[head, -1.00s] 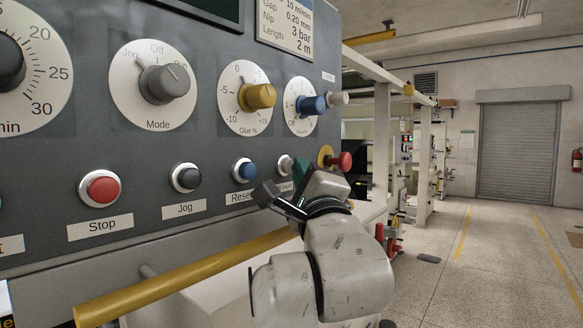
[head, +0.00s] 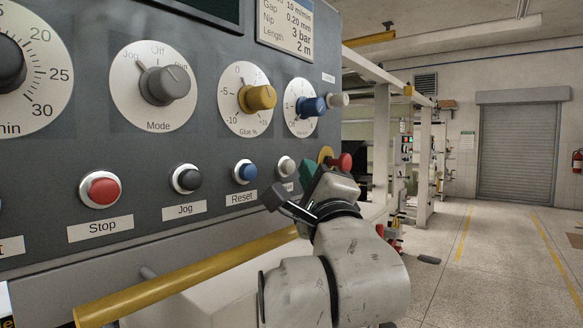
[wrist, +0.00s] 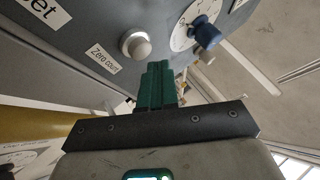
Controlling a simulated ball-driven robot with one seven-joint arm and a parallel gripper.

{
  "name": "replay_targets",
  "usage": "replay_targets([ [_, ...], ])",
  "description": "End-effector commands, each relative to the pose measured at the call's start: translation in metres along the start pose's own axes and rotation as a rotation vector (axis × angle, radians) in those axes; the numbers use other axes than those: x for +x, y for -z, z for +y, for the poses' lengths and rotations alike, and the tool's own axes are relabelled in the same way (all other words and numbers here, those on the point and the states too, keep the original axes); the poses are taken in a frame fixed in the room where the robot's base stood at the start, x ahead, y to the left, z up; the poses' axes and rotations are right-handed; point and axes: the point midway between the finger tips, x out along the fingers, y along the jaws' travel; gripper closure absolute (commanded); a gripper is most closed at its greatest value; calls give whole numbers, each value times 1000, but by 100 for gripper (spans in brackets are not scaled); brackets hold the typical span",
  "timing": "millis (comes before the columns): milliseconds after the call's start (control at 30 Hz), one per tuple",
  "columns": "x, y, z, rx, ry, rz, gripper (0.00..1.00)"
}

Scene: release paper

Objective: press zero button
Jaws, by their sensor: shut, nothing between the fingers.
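The zero button is a pale, round button (wrist: 135,46) in a metal ring, with a "Zero count" label (wrist: 103,58) beside it in the wrist view. In the head view this pale button (head: 286,166) sits right of the blue Reset button, and its label is partly hidden by my gripper. My gripper (wrist: 157,66) has green fingers that are shut together and empty. The fingertips point at the panel just below the button in the wrist view, apart from it. In the head view my gripper (head: 308,170) is just right of the button.
The blue Reset button (head: 245,171), black Jog button (head: 187,179) and red Stop button (head: 101,189) line the panel to the left. A red mushroom button (head: 345,162) is close right of my gripper. A yellow bar (head: 190,276) runs below the panel.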

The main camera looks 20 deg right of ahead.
Motion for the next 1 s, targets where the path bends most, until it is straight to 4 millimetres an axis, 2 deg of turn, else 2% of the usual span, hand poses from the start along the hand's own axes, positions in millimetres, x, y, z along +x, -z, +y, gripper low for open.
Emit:
replay_targets([
  [333,-2,2,-2,1,0,1,100],
  [800,-31,23,-23,0,0,0,100],
  [1000,-35,26,-26,0,-1,0,100],
])
